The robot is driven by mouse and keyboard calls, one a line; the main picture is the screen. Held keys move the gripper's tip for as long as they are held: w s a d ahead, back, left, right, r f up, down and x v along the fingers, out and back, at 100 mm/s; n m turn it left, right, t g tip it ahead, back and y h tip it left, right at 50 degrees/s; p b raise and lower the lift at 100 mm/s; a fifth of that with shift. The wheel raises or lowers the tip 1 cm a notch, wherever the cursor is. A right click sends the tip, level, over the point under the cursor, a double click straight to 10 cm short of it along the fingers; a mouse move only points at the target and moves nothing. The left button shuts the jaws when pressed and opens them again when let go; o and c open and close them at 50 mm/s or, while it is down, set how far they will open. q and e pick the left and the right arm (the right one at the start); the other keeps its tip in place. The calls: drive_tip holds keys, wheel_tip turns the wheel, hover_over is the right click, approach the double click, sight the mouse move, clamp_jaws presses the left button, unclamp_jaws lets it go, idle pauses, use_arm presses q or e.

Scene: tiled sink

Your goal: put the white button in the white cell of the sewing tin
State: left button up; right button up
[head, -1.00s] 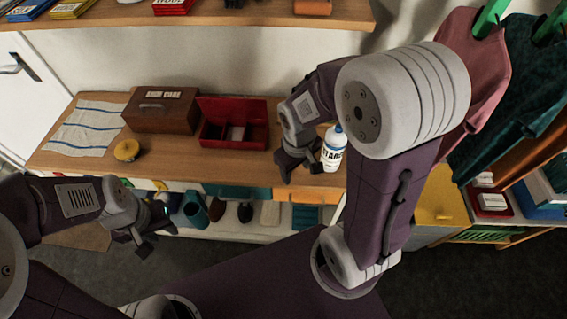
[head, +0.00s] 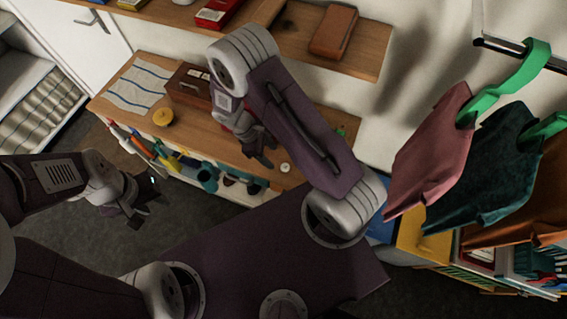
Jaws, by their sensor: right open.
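A small round white thing, which looks like the white button (head: 285,167), lies on the wooden counter near its front edge. My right gripper (head: 262,157) is open and empty just left of it, pointing down at the counter. The red sewing tin (head: 242,127) is mostly hidden behind my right wrist and forearm; only a sliver of red shows, and its white cell is not visible. My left gripper (head: 138,203) looks open and empty, low in front of the counter, well away from the button.
A shelf (head: 350,62) is above. Clothes (head: 430,150) hang at the right. My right arm hides the counter's right part.

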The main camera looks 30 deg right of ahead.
sight(284, 167)
drive_tip(key=x, duration=0.2)
drive_tip(key=p+x, duration=0.1)
drive_tip(key=shift+s+d+f, duration=0.1)
drive_tip(key=shift+d+f, duration=0.1)
drive_tip(key=shift+d, duration=0.25)
drive_tip(key=shift+d+f, duration=0.1)
drive_tip(key=shift+f, duration=0.05)
drive_tip(key=shift+s+d+f, duration=0.1)
drive_tip(key=shift+f, duration=0.05)
drive_tip(key=p+x, duration=0.2)
drive_tip(key=x, duration=0.1)
drive_tip(key=shift+f, duration=0.45)
drive_tip(key=shift+d+f, duration=0.15)
drive_tip(key=shift+f, duration=0.2)
drive_tip(key=shift+d+f, duration=0.1)
drive_tip(key=shift+d, duration=0.05)
use_arm(q)
drive_tip(key=r, duration=0.3)
drive_tip(key=shift+s+d+r, duration=0.1)
drive_tip(key=shift+d+r, duration=0.05)
drive_tip(key=shift+d, duration=0.1)
use_arm(e)
clamp_jaws()
